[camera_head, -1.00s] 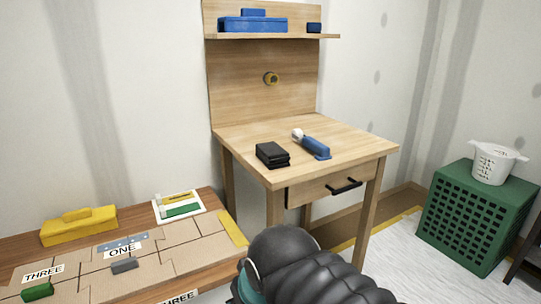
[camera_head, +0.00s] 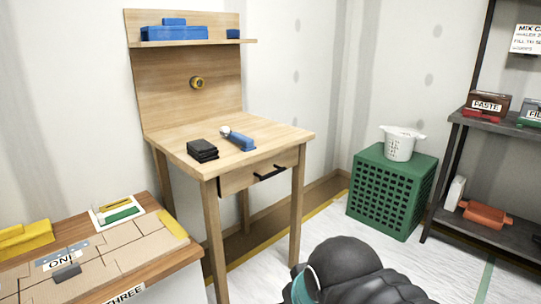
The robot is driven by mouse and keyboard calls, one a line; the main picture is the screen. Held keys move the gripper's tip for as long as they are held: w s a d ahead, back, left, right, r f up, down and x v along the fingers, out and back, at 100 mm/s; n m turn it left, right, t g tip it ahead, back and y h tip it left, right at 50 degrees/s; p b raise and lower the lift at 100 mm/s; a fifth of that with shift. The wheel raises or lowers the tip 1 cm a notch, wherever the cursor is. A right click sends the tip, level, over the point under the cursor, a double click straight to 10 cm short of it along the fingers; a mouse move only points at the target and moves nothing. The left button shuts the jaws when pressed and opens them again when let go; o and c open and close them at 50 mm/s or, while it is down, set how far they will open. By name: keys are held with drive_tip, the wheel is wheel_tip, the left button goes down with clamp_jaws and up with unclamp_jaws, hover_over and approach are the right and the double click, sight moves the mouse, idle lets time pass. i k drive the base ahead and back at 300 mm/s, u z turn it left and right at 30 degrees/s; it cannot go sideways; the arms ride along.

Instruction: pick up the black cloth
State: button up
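The black cloth (camera_head: 202,150) lies as a folded, stacked dark bundle on the left front part of the small wooden table (camera_head: 268,138). A blue tool with a pale round end (camera_head: 238,140) lies just to its right, apart from it. A dark, ribbed part of my arm shows at the bottom of the view, well in front of the table and to its right. My gripper's fingers are not visible, so its state does not show.
A low bench (camera_head: 120,285) with boards and a yellow tool (camera_head: 24,238) stands at the left. A green crate (camera_head: 392,192) bears a white basket (camera_head: 400,143). A dark shelf rack (camera_head: 500,135) stands at the right.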

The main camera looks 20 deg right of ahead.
sight(201, 150)
drive_tip(key=z, duration=0.5)
drive_tip(key=k, duration=0.7)
drive_tip(key=z, duration=0.75)
drive_tip(key=i, duration=1.1)
drive_tip(key=u, duration=1.15)
drive_tip(key=i, duration=0.85)
drive_tip(key=u, duration=1)
